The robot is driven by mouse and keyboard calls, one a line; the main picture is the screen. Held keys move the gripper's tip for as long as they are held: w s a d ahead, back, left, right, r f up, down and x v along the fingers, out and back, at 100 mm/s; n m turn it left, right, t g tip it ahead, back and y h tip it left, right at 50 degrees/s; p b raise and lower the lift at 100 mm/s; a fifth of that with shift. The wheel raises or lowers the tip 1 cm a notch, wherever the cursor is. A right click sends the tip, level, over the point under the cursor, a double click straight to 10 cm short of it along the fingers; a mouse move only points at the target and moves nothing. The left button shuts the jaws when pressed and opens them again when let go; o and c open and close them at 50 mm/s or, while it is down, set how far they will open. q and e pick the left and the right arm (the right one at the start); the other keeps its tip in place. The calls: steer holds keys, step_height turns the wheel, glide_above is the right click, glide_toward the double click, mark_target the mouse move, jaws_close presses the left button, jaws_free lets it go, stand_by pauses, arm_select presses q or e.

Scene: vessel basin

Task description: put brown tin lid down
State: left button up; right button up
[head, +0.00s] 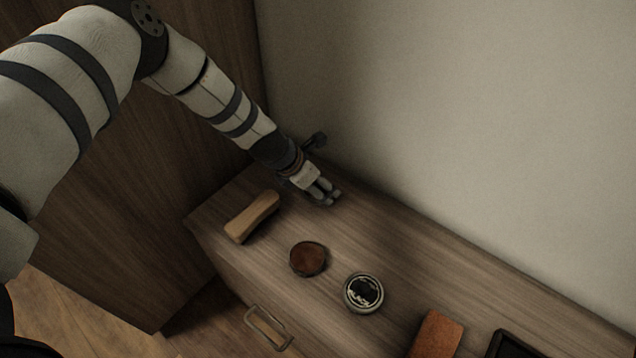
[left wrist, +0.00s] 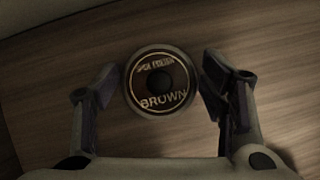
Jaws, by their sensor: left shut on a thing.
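The brown tin lid (left wrist: 157,84), round and dark with a pale ring and the word BROWN, faces up between the fingers of my left gripper (left wrist: 162,85) in the left wrist view. My left gripper is shut on it, though small gaps seem to show beside the lid. In the head view my left gripper (head: 327,194) is low over the back left of the wooden top, and the lid cannot be made out there. An open tin with brown contents (head: 309,259) stands in front of the gripper. My right gripper is not in view.
A wooden brush or block (head: 252,217) lies at the left end of the wooden top (head: 400,250). A tin marked BLACK (head: 363,293), a rust-brown block (head: 437,334) and a dark tray (head: 512,346) are to the right. A wall rises behind. The strip behind the tins is clear.

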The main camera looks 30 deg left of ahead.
arm_select(q)
steer(key=shift+f, duration=0.15)
steer(key=o, duration=0.9)
steer(key=shift+c, duration=0.2)
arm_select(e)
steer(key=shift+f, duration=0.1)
arm_select(q)
steer(key=shift+r, duration=0.25)
steer(key=p+v, duration=0.3)
steer(key=v, duration=0.9)
steer(key=shift+p, duration=0.4)
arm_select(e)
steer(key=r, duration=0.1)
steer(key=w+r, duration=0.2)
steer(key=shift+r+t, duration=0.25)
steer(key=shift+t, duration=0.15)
arm_select(q)
steer(key=shift+f, duration=0.1)
